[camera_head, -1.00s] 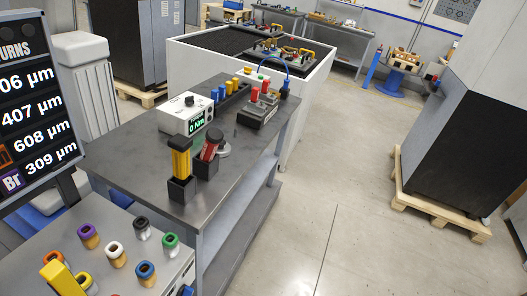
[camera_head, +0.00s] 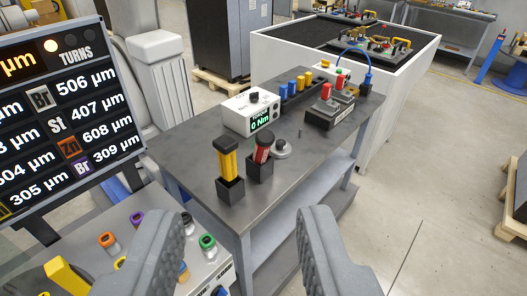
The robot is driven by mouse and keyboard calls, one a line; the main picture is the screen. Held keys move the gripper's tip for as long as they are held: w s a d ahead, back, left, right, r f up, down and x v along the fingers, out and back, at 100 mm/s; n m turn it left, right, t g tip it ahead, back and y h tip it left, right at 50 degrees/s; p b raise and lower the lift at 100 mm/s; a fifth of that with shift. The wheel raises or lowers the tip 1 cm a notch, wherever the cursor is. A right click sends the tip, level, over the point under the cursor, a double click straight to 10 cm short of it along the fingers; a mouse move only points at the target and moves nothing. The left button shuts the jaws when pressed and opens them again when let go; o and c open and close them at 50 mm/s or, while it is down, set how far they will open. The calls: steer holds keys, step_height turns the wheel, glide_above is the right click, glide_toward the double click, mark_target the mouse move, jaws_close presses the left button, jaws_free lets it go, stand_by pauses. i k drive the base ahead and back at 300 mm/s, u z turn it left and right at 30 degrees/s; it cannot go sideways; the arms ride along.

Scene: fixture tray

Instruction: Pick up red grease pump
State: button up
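The red grease pump (camera_head: 262,150) has a red body with a black top. It stands slightly tilted in a small dark square holder (camera_head: 260,169) on the grey metal table. A yellow pump (camera_head: 228,160) with a black top stands in a similar holder just to its left. My gripper (camera_head: 243,222) shows at the bottom of the picture with its two grey fingers wide apart. It is open and empty, and the red pump lies ahead of it, beyond the fingertips. The lower part of the red pump is hidden in its holder.
A white torque meter (camera_head: 250,111) reading 0 Nm stands behind the pumps. A round grey part (camera_head: 281,149) lies right of the red pump. A dark fixture (camera_head: 329,110) stands farther right. A display board (camera_head: 50,110) and several coloured-cap items are at left. The table's front right is clear.

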mark_target(265, 139)
steer(key=z, duration=0.1)
steer(key=i, duration=1)
steer(key=u, duration=0.1)
